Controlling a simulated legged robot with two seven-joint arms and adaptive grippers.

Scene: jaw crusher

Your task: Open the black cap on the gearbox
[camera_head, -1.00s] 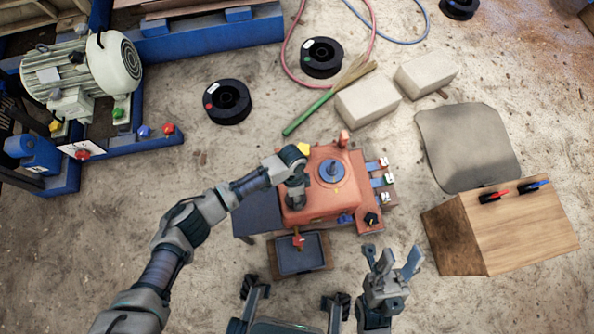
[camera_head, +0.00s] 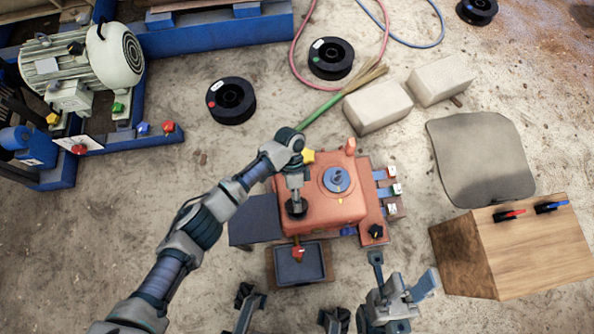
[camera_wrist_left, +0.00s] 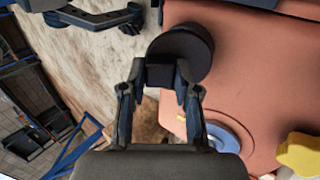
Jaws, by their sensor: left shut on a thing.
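The red gearbox (camera_head: 335,207) sits on the floor in the middle of the head view. The black cap (camera_head: 296,210) is at its left front part. My left gripper (camera_head: 295,198) points down at the cap and is shut on it. In the left wrist view, the round black cap (camera_wrist_left: 190,45) lies between the fingertips of my left gripper (camera_wrist_left: 160,75), over the red housing (camera_wrist_left: 255,75). I cannot tell whether the cap is seated or loose. My right gripper (camera_head: 401,277) is open and empty, in front of the gearbox on the right.
A blue disc (camera_head: 337,180), a yellow star knob (camera_head: 308,156) and a black star knob (camera_head: 376,231) are on or beside the gearbox. A dark tray (camera_head: 300,264) lies in front. A wooden box (camera_head: 520,250) stands right, pale blocks (camera_head: 378,106) behind.

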